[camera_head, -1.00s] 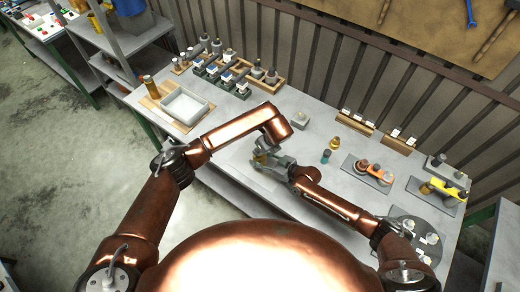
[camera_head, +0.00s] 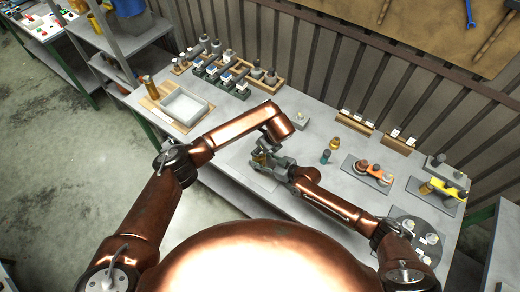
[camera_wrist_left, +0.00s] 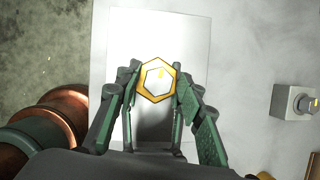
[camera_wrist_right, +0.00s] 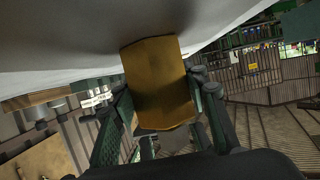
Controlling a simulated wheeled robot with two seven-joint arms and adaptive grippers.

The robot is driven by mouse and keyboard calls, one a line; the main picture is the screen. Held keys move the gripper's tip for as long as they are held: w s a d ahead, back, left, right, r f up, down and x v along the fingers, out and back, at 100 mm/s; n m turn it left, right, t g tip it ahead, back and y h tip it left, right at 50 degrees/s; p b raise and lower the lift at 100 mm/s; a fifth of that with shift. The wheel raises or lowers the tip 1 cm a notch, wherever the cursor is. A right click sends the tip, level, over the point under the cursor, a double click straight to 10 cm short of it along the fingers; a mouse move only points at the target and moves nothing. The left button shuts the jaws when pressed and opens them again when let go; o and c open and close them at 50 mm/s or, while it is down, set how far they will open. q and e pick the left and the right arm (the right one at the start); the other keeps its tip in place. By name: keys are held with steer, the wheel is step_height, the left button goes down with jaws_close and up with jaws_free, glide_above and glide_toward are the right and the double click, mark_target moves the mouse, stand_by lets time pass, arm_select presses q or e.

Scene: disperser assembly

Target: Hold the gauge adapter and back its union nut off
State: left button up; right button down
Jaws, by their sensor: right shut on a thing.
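The brass gauge adapter (camera_head: 259,157) is held above the mat near the table's front edge. In the right wrist view its brass hexagonal body (camera_wrist_right: 160,84) sits between the fingers of my right gripper (camera_wrist_right: 163,105), which is shut on it. In the left wrist view I look down on its brass hexagonal end, the union nut (camera_wrist_left: 157,80), with a pale centre. My left gripper (camera_wrist_left: 158,84) is above it with its fingers open on either side of the nut. The head view shows little of the adapter, as both grippers (camera_head: 266,142) cover it.
A pale mat (camera_wrist_left: 190,40) lies below the grippers. A grey block (camera_head: 300,119) with a fitting stands behind them. A grey tray (camera_head: 184,104) is at left, with racks of parts (camera_head: 228,78) behind. Small bottles (camera_head: 325,156) and fixtures (camera_head: 368,172) stand at right.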

arm_select(q)
steer(key=shift+o, duration=0.3)
steer(key=shift+s+d, duration=0.1)
steer(key=v, duration=1.2)
arm_select(e)
steer(key=c, duration=1.1)
jaws_free()
